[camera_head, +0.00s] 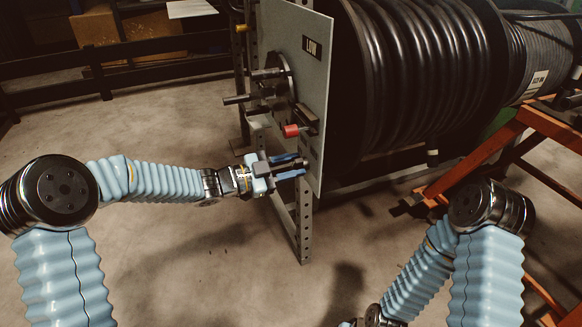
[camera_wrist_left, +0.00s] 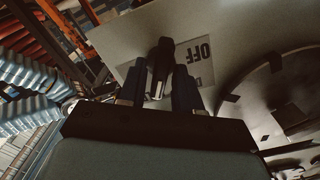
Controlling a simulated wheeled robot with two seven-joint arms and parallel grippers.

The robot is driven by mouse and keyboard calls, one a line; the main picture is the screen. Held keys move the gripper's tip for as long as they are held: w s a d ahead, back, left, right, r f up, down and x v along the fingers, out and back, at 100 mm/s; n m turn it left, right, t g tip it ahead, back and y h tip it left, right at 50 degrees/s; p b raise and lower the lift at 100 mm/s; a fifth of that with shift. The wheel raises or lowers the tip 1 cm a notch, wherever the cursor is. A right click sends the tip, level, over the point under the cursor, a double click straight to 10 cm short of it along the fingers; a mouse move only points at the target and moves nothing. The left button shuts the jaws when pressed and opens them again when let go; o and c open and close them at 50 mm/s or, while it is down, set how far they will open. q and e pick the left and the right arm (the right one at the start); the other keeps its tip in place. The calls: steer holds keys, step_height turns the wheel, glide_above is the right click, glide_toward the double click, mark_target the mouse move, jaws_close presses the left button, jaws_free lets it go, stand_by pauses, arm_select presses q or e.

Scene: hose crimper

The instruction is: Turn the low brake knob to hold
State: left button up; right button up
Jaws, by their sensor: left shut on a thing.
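My left gripper (camera_head: 292,168) is at the panel's lower part, shut on the dark brake knob. The left wrist view shows the knob (camera_wrist_left: 160,68) standing between the two blue fingers of the gripper (camera_wrist_left: 157,93). In the head view the gripper covers the knob. The right gripper is outside the head view; only its arm shows.
A red-tipped lever (camera_head: 291,131) sticks out just above my left gripper. A spoked hub (camera_head: 272,88) is higher on the panel. The black hose reel (camera_head: 420,75) stands behind, with an orange frame (camera_head: 480,150) at right. Floor at left is clear.

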arm_select(q)
steer(key=shift+f, duration=0.15)
steer(key=o, duration=0.7)
steer(key=shift+a, duration=0.15)
steer(key=p+v, duration=0.2)
steer(key=v, duration=1.1)
steer(key=shift+s+a, duration=0.2)
steer(key=shift+a, duration=0.1)
